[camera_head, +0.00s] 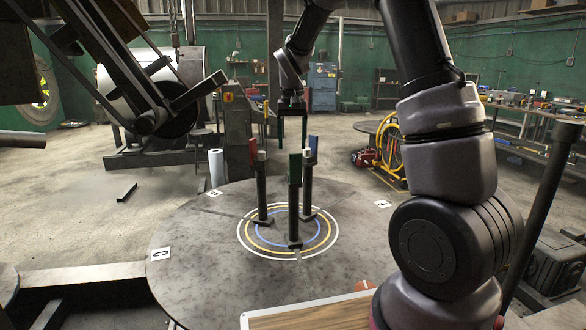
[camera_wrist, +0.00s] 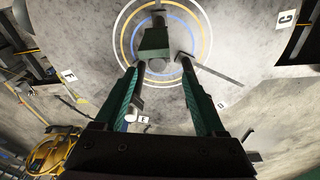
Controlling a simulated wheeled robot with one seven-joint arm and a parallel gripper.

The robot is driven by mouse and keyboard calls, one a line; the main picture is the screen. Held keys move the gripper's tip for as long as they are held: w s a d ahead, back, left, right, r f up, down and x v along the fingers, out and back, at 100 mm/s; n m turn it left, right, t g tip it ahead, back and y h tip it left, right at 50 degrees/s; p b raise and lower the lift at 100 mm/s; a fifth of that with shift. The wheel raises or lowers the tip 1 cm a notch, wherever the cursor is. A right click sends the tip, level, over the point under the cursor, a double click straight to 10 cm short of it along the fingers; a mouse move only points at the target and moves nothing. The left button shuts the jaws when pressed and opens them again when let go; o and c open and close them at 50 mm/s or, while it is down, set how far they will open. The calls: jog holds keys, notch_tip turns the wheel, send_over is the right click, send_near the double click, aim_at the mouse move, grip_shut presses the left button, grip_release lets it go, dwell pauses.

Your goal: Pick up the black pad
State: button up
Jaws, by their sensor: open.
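A round grey table (camera_head: 195,245) carries several dark upright posts inside white, yellow and blue rings. A green pad (camera_head: 295,168) is at the top of the front post (camera_head: 294,215); a green block also shows in the wrist view (camera_wrist: 153,42). A red pad (camera_head: 253,149) is on the left post (camera_head: 262,192), and a blue and red one (camera_head: 313,147) is on the right post. I cannot pick out the black pad with certainty. My gripper (camera_head: 292,128) hangs above the posts, its green-lined fingers (camera_wrist: 160,72) apart, with no pad seen gripped between them.
Lettered white markers, such as one marked C (camera_head: 160,254), lie near the table's edge. A wooden-topped board (camera_head: 300,315) is at the front. A dark bar (camera_head: 126,191) lies on the floor at left.

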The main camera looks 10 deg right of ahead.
jog(key=f, duration=0.5)
jog(key=w+f, duration=0.1)
jog(key=f, duration=0.1)
jog(key=shift+d+f, duration=0.25)
jog(key=shift+d, duration=0.1)
grip_shut()
